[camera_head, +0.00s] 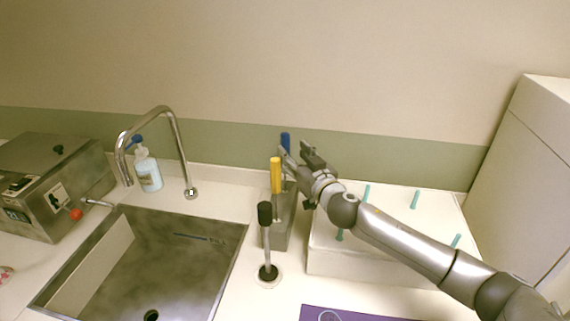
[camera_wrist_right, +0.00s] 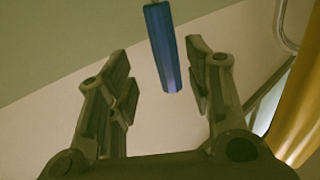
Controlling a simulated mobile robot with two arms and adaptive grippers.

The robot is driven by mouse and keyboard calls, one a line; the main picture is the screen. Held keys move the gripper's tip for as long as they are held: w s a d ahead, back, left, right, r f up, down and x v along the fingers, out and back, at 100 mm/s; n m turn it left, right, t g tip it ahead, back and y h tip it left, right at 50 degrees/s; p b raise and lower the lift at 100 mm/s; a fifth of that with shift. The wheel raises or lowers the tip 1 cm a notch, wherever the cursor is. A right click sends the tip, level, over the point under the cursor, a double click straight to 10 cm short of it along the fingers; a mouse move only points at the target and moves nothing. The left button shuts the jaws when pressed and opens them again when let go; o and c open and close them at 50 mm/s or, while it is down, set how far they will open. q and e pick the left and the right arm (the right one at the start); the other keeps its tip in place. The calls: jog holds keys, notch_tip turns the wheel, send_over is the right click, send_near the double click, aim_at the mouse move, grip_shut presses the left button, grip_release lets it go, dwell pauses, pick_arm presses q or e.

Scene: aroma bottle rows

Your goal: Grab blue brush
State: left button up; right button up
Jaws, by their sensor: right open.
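The blue brush shows as a blue handle (camera_head: 286,141) standing upright at the back of a grey metal holder (camera_head: 269,236) in the head view. In the right wrist view the blue handle (camera_wrist_right: 163,48) lies between my two fingers, nearer the right one, with a gap on both sides. My right gripper (camera_head: 297,153) is open beside the blue handle, around or just in front of it; the head view does not settle which. The handle's lower part is hidden behind the gripper and holder. My left gripper is out of view.
A yellow handle (camera_head: 275,174) stands close by in the same holder and fills the right edge of the wrist view (camera_wrist_right: 298,105). A black-topped rod (camera_head: 265,215) stands in front. The sink (camera_head: 150,262) and faucet (camera_head: 178,140) are left; a white box with teal pegs (camera_head: 335,262) is right.

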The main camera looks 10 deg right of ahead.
aim_at(287, 149)
jog(key=shift+a+p+x, duration=0.2)
jog(key=shift+p+x, duration=0.2)
jog(key=shift+x, duration=0.8)
jog(key=shift+a+p+x, duration=0.15)
jog(key=shift+p+x, duration=0.2)
jog(key=shift+x, duration=0.85)
jog(key=shift+s, duration=0.1)
jog(key=shift+r, duration=0.1)
grip_shut()
